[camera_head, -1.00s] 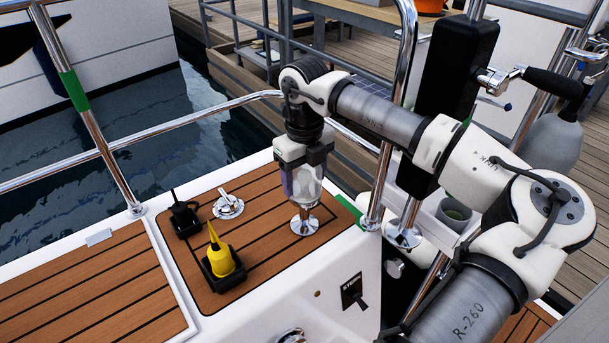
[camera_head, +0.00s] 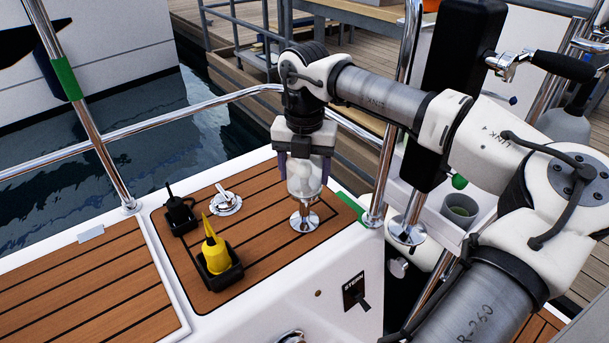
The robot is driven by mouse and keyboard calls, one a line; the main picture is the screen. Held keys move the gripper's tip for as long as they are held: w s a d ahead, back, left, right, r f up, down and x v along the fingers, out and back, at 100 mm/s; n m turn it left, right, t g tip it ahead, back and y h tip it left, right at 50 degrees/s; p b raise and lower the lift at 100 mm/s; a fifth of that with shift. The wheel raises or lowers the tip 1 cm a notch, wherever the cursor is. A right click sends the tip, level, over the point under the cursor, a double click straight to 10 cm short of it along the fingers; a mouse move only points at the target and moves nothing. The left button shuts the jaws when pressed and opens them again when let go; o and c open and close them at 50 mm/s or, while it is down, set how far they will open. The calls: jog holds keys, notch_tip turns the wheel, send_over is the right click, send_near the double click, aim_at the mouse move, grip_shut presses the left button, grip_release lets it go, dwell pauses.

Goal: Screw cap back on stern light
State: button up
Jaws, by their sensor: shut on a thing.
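The stern light stands on a round chrome base (camera_head: 304,220) with a short post, near the right edge of the teak panel. A pale, whitish rounded piece (camera_head: 303,182) sits upright at the top of the post, its upper part between my fingers. My gripper (camera_head: 304,170) points straight down over the light, shut on the cap, with a purple-padded finger on each side. The cap's edge and thread are hidden by the fingers, so I cannot tell whether it is seated.
A yellow bottle with a pointed nozzle (camera_head: 215,256) stands in a black holder to the left. A black item (camera_head: 179,213) and a chrome deck fitting (camera_head: 226,203) lie behind it. Chrome rails (camera_head: 383,150) and a black post stand close on the right. A STERN switch (camera_head: 356,291) is on the white side.

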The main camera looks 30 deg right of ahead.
jog(key=shift+m, duration=1.1)
jog(key=o, duration=1.2)
jog(key=shift+c, duration=0.2)
